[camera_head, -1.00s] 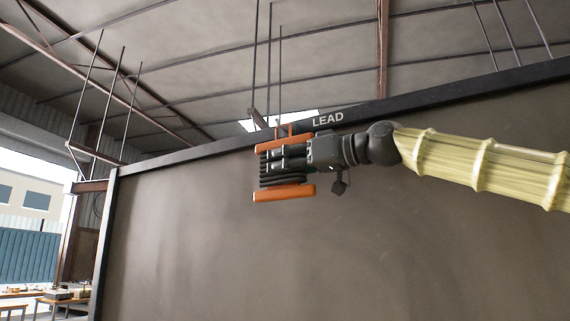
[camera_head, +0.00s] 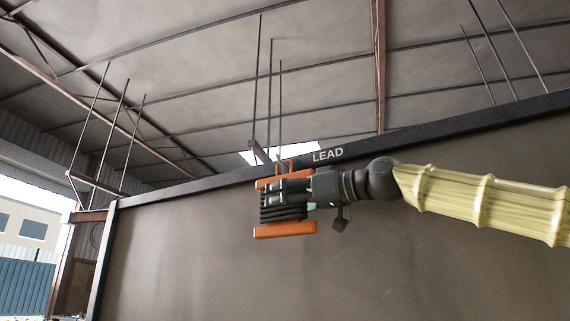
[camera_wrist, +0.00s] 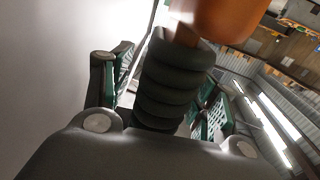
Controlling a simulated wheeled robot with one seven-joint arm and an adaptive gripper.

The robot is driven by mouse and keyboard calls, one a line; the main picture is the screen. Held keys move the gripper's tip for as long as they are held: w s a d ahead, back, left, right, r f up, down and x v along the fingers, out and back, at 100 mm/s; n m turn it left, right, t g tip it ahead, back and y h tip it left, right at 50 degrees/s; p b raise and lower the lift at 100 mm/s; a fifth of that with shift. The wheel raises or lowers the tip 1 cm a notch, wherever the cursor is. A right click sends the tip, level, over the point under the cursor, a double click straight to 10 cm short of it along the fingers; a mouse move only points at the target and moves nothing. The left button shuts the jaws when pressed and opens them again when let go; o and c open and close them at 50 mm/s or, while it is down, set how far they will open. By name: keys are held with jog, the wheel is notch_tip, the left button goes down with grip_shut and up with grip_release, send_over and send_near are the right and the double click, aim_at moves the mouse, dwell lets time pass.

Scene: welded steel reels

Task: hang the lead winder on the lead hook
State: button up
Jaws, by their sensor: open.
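The lead winder (camera_head: 284,231) has orange bars at top and bottom with black cable coiled between them. An orange loop (camera_head: 285,165) stands up from its top bar. It is roughly upright against the brown panel, just below and left of the white "LEAD" label (camera_head: 327,155). I cannot make out the lead hook, nor whether the loop is on it. My gripper (camera_head: 297,193) is around the coil from the right. In the wrist view my gripper (camera_wrist: 166,92) is open, with green-padded fingers on either side of the black coil (camera_wrist: 174,82); a gap shows at the left finger.
The brown panel (camera_head: 200,250) stands behind the winder, with a dark top rail (camera_head: 420,133). Thin rods (camera_head: 269,100) and crossbars hang from the roof beyond. The panel face left of and below the winder is clear.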

jog(key=v, duration=1.2)
jog(key=shift+s, duration=0.15)
jog(key=s+a+b, duration=0.4)
jog(key=s, duration=0.3)
jog(key=shift+s+a, duration=0.3)
dwell(0.7)
jog(key=shift+r, duration=0.1)
dwell(0.4)
